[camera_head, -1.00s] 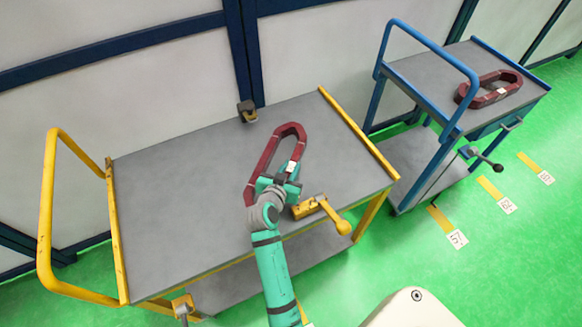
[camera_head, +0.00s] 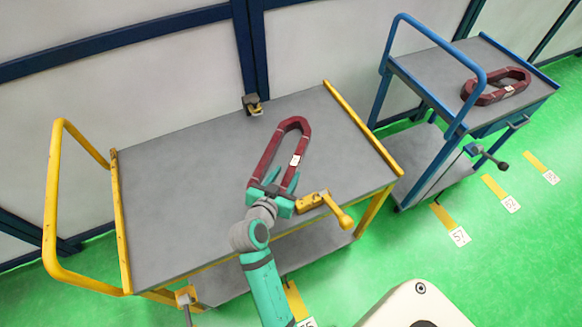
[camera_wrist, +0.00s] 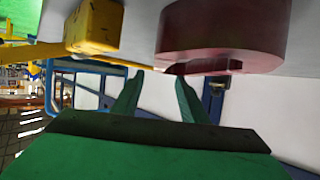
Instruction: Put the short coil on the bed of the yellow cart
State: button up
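A dark red elongated coil (camera_head: 266,160) with a white label lies on the grey bed of the yellow cart (camera_head: 180,190), toward its right side. Its near end is partly hidden by my gripper (camera_head: 272,192) in the head view. The wrist view shows the rounded end of this coil (camera_wrist: 220,40) close beyond my fingers. In that view my gripper (camera_wrist: 156,85) has its two teal fingers apart with nothing between them. A second dark red coil (camera_head: 484,97) lies on the blue cart (camera_head: 425,70). I cannot tell for sure which coil is the shorter.
A yellow clamp with a lever (camera_head: 318,202) sits at the bed's front edge, just right of my gripper; the wrist view shows a yellow block (camera_wrist: 95,25) beside the coil. The yellow push handle (camera_head: 52,200) stands at left. The bed's left half is clear.

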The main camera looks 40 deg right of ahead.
jog(key=shift+v, duration=1.45)
